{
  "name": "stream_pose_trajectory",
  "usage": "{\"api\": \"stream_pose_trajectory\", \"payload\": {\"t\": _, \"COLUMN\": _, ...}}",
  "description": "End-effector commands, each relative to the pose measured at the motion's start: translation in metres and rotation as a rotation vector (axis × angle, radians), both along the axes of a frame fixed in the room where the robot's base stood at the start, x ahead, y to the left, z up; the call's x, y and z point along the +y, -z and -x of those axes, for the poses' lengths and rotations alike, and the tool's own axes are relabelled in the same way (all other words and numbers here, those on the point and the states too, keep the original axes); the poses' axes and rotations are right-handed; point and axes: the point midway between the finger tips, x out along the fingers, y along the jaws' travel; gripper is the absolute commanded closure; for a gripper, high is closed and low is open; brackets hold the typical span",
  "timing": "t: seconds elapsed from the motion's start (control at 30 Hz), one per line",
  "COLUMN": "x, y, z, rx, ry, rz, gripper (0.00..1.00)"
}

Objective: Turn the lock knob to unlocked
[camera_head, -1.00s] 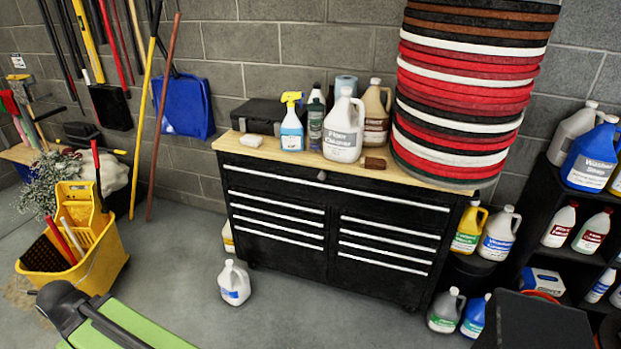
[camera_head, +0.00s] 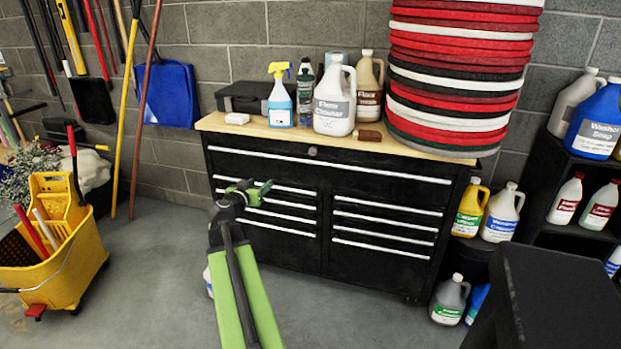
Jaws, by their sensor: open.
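The lock knob (camera_head: 312,152) is a small round grey piece at the top middle of the black tool cabinet (camera_head: 330,172), on the front of the top drawer. Its turn position is too small to tell. My gripper (camera_head: 262,190) is at the end of my green arm, in front of the cabinet's left drawers. It appears lower and to the left of the knob, apart from it. It is open and nothing shows between its fingers.
The wooden top (camera_head: 385,146) holds a spray bottle (camera_head: 280,103), a floor cleaner jug (camera_head: 334,104), a brown block (camera_head: 367,135) and a tall stack of pads (camera_head: 450,90). A yellow mop bucket (camera_head: 60,255) stands left. A black shelf (camera_head: 540,185) with jugs is right.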

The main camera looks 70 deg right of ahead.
Motion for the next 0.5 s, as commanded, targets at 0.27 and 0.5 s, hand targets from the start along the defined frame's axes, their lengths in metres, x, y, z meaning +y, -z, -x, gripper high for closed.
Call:
{"api": "stream_pose_trajectory", "payload": {"t": 0.27, "x": -0.088, "y": -0.001, "z": 0.097, "rx": -0.088, "ry": 0.026, "rz": 0.202, "gripper": 0.49}}
{"api": "stream_pose_trajectory", "payload": {"t": 0.5, "x": -0.099, "y": -0.006, "z": 0.1, "rx": -0.091, "ry": 0.025, "rz": 0.21, "gripper": 0.49}}
